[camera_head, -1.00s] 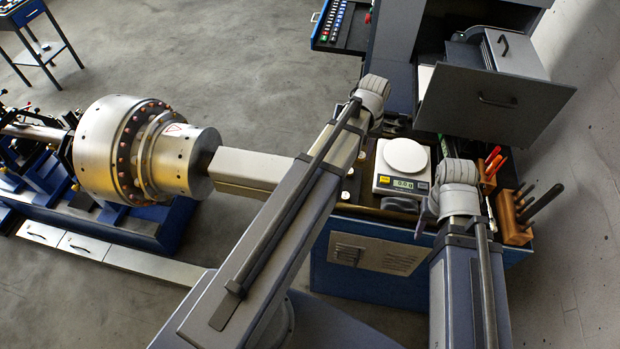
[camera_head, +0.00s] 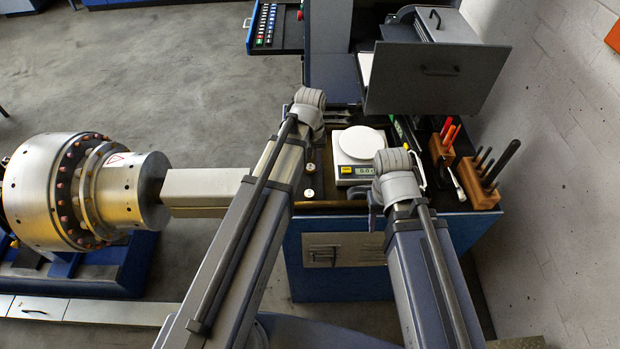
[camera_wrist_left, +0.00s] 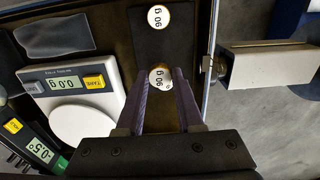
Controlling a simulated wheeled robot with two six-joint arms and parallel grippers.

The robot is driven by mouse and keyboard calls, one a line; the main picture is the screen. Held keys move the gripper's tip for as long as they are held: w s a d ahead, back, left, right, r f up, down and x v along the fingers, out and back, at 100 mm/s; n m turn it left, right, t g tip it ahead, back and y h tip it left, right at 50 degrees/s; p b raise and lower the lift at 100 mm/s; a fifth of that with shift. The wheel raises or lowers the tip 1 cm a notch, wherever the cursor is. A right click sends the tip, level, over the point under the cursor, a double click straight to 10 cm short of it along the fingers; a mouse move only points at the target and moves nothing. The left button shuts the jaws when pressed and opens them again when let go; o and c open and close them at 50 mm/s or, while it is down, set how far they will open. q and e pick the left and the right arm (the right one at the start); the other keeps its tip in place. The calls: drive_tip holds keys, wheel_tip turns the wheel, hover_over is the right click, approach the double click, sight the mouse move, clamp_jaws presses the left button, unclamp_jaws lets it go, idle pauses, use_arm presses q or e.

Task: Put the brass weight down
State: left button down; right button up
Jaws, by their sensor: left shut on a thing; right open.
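In the left wrist view my left gripper (camera_wrist_left: 159,92) is shut on a brass weight (camera_wrist_left: 160,78) with a pale top marked 90 g or 06 g. The weight is over or on a dark mat (camera_wrist_left: 181,45); I cannot tell whether it touches. A similar weight (camera_wrist_left: 157,16) stands apart on that mat. In the head view the left gripper's fingers are hidden behind its wrist. Two small pale weight tops (camera_head: 309,168) show below that wrist, left of the scale. My right gripper (camera_head: 376,212) is open, partly hidden, near the bench's front edge.
A white scale (camera_head: 359,145) stands on the bench right of the weights; it reads 0.0 g in the wrist view (camera_wrist_left: 67,84). Wooden tool blocks (camera_head: 476,184) stand at the right. A grey drawer cabinet (camera_head: 436,78) is behind. The large rotor (camera_head: 85,190) is at the left.

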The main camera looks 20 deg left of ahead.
sight(310, 167)
use_arm(q)
drive_tip(key=shift+f+b, duration=1.85)
drive_tip(key=shift+f, duration=0.2)
drive_tip(key=shift+r, duration=0.1)
drive_tip(key=c, duration=0.5)
unclamp_jaws()
drive_tip(key=shift+c, duration=0.2)
